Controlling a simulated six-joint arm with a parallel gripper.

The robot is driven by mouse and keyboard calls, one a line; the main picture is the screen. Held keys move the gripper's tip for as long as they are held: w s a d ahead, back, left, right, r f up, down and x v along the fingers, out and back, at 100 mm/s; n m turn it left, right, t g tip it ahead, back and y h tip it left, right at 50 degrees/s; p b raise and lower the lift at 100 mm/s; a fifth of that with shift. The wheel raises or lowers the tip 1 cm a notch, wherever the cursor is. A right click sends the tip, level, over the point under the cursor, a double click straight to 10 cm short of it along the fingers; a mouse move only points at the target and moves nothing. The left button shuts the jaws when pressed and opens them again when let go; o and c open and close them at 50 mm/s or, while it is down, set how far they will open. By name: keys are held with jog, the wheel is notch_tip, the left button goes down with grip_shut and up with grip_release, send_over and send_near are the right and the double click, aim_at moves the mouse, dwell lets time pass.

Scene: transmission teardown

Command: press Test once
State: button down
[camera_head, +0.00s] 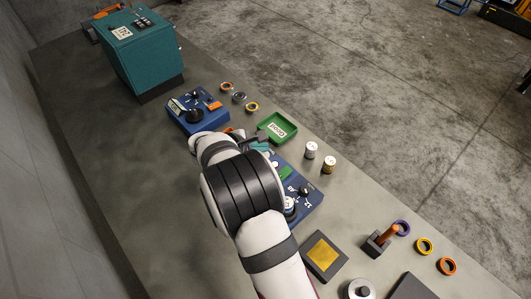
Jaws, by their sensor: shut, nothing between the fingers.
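My white and black arm crosses the middle of the view and hides part of the bench. The dark end of my gripper (259,136) shows just past the wrist, beside the green tray (279,128); it is shut and empty. A blue device (310,200) with a green panel, knobs and small markings lies partly behind my arm. Another blue device (197,110) with a black knob, a label and an orange part stands farther up the bench. No button lettered Test is readable here, and I cannot tell whether the gripper touches anything.
A teal machine (143,52) stands at the bench's far end. Several coloured rings (425,246) lie along the right edge, near two small cylinders (329,165) and a block with an orange-brown handle (377,244). A dark plate with a yellow square (323,256) lies near my arm. The left bench side is clear.

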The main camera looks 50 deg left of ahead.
notch_tip(320, 180, up, 5)
jog(key=shift+r, duration=0.1)
dwell(0.5)
dwell(0.5)
